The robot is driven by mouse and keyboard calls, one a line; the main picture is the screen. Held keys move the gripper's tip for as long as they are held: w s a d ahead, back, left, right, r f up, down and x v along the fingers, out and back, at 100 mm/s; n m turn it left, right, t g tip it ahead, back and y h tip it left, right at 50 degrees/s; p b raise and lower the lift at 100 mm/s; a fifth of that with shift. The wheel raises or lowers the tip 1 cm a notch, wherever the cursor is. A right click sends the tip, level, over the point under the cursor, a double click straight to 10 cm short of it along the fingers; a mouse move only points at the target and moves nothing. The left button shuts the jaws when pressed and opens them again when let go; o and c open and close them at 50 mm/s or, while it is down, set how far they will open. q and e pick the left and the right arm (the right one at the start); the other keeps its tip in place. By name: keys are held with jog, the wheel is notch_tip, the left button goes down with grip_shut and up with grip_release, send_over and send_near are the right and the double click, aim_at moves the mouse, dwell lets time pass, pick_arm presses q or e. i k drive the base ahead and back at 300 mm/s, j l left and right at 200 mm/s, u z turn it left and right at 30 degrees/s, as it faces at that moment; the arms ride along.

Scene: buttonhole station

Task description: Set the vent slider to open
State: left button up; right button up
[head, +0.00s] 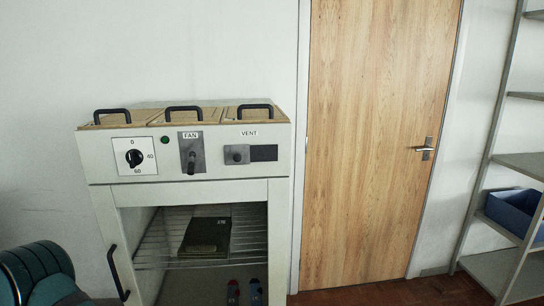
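The vent slider (237,154) is a grey plate with a dark knob, on the right part of the white cabinet's front panel (215,169), under the label VENT. It sits at the left of its track, and a dark opening (264,153) shows to its right. Neither of my grippers is in view.
Left of the slider are the FAN switch (191,153), a green light (165,140) and a timer dial (134,158). Black handles stand on top. The compartment below holds a dark box (206,236) on a wire rack. A wooden door (375,150) and shelves (521,165) stand right.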

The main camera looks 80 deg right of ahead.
aim_at(236, 154)
jog(key=z, duration=2.6)
